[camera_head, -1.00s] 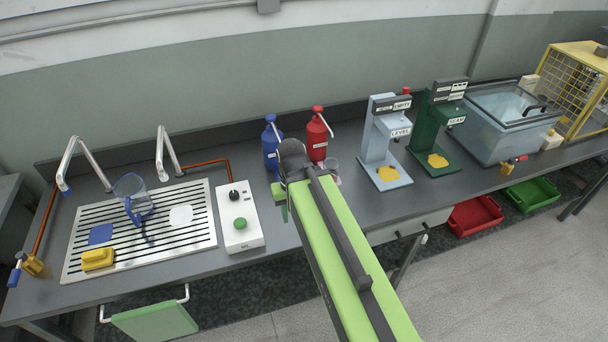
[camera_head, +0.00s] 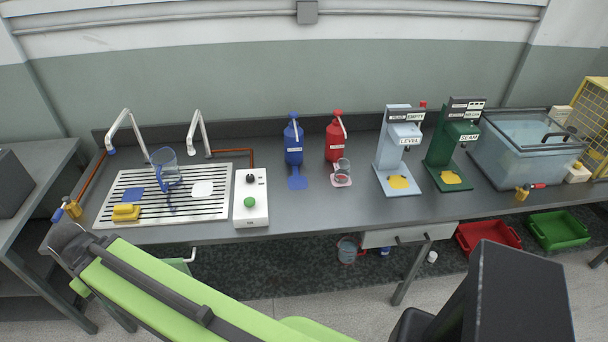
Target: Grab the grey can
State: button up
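No plainly grey, opaque can stands out on the bench. A small greyish, see-through can or cup (camera_head: 342,168) stands on a pink pad in front of the red pump bottle. A greyish bucket-like vessel (camera_head: 347,250) shows below the bench front; I cannot tell which of these is the grey can. My gripper (camera_head: 68,243) is at the lower left, at the end of my green arm, in front of the bench's left end and far from both. Its fingers are too unclear to tell whether it is open or shut.
A white control box (camera_head: 250,200), blue bottle (camera_head: 293,145), red bottle (camera_head: 336,140), pale blue stand (camera_head: 390,145), green stand (camera_head: 447,150) and clear tank (camera_head: 520,150) line the bench.

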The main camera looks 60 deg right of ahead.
aim_at(343, 165)
jog(key=u, duration=0.15)
jog(key=k, duration=1.3)
jog(key=z, duration=0.45)
jog(key=i, duration=0.65)
jog(key=u, duration=0.05)
